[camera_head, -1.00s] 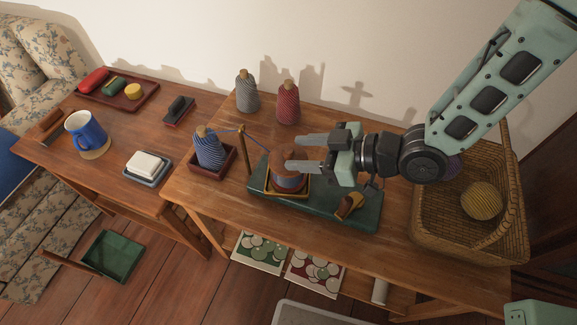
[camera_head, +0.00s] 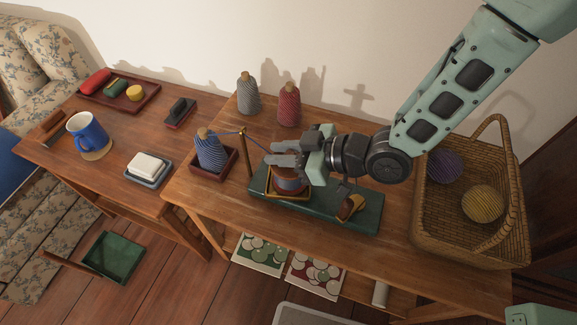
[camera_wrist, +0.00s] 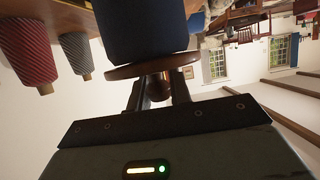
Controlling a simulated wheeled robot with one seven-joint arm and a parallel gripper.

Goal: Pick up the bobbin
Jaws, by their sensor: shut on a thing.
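The bobbin (camera_head: 290,184), a wooden spool wound with blue thread, stands at the square brass-coloured frame on the green winder base (camera_head: 330,208). My gripper (camera_head: 284,153) is shut on the bobbin's upper end, and its fingers and palm hide much of the top. In the wrist view the bobbin's blue winding (camera_wrist: 145,30) and wooden flange (camera_wrist: 152,66) are large and close, with the fingers (camera_wrist: 158,90) around its end. I cannot tell whether the bobbin's lower end is clear of the base.
A blue thread cone (camera_head: 208,152) in a red tray (camera_head: 200,176) stands left of a brass post (camera_head: 244,158), with thread running to the post. Grey (camera_head: 247,96) and red (camera_head: 288,106) cones stand behind. A wicker basket (camera_head: 465,235) with yarn balls stands right.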

